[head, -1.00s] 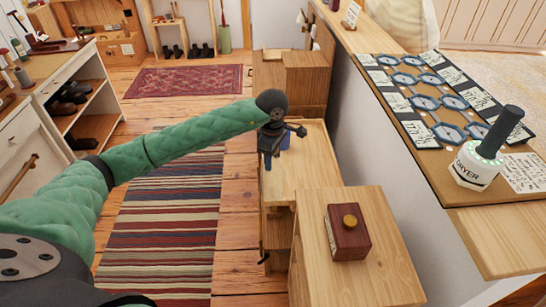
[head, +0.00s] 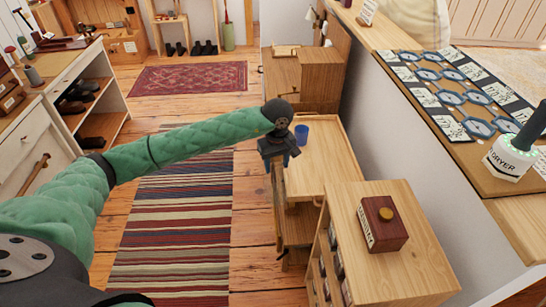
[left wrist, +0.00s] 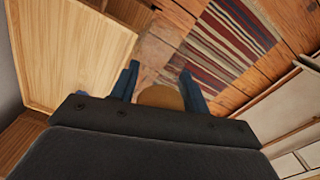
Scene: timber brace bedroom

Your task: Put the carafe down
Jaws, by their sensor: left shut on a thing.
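My left gripper (head: 279,160) is beside the left edge of a low wooden table (head: 325,160) with a raised rim. In the left wrist view its blue fingers (left wrist: 160,88) are shut on a round tan thing (left wrist: 160,98), which I take for the top of the carafe. The carafe's body is not clear in either view. The table's bare top also shows in the left wrist view (left wrist: 70,55), to the left of the fingers. A blue cup (head: 301,134) stands on the table just right of the gripper. My right gripper is not in view.
A wooden cabinet (head: 385,250) with a dark red box (head: 381,228) on it stands in front of the table. A striped rug (head: 175,230) lies on the floor to the left. The table top right of the cup is clear.

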